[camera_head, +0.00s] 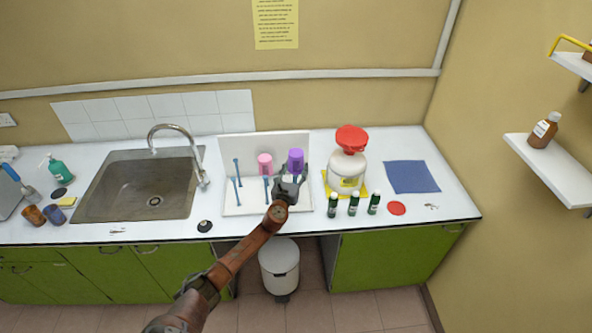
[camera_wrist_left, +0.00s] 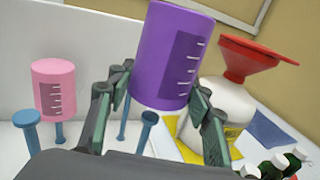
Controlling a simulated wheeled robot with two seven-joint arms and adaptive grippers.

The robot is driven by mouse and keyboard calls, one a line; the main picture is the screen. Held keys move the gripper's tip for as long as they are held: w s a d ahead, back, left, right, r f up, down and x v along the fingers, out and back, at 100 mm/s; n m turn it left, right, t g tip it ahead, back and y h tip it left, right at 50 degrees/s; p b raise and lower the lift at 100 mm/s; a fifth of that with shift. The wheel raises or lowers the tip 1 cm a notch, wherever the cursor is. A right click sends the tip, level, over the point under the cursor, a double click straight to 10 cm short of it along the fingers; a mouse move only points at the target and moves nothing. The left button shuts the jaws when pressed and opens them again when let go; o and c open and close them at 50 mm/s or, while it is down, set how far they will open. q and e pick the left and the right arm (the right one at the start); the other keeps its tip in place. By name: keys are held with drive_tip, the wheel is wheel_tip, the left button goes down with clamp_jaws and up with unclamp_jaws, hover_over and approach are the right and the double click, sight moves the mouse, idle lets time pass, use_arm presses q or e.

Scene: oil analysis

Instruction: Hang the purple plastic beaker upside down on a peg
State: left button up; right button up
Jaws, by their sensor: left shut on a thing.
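The purple beaker (camera_head: 296,158) is at the right side of the white peg rack (camera_head: 232,208). It also shows large in the left wrist view (camera_wrist_left: 165,50), slightly tilted there, with printed scale marks on its side. In the head view its closed end seems to face up. My left gripper (camera_head: 291,180) is shut on it, one finger on each side. Blue pegs (camera_head: 237,170) stand on the rack, and one peg (camera_wrist_left: 147,120) shows just below the beaker in the wrist view. Whether a peg is inside the beaker is hidden. My right gripper is out of view.
A pink beaker (camera_head: 265,164) hangs upside down on a peg to the left. A white jug (camera_head: 346,170) with a red funnel (camera_head: 352,138) stands close on the right. Several dark green bottles (camera_head: 354,203) stand at the front right. The sink (camera_head: 130,188) is left.

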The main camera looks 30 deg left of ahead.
sight(296, 180)
use_arm(q)
drive_tip(key=shift+f+b, duration=2.95)
drive_tip(key=shift+f, duration=0.2)
drive_tip(key=shift+f, duration=0.2)
wheel_tip(296, 180, down, 4)
drive_tip(key=b, duration=0.4)
drive_tip(key=shift+f, duration=0.25)
drive_tip(key=o, duration=1.4)
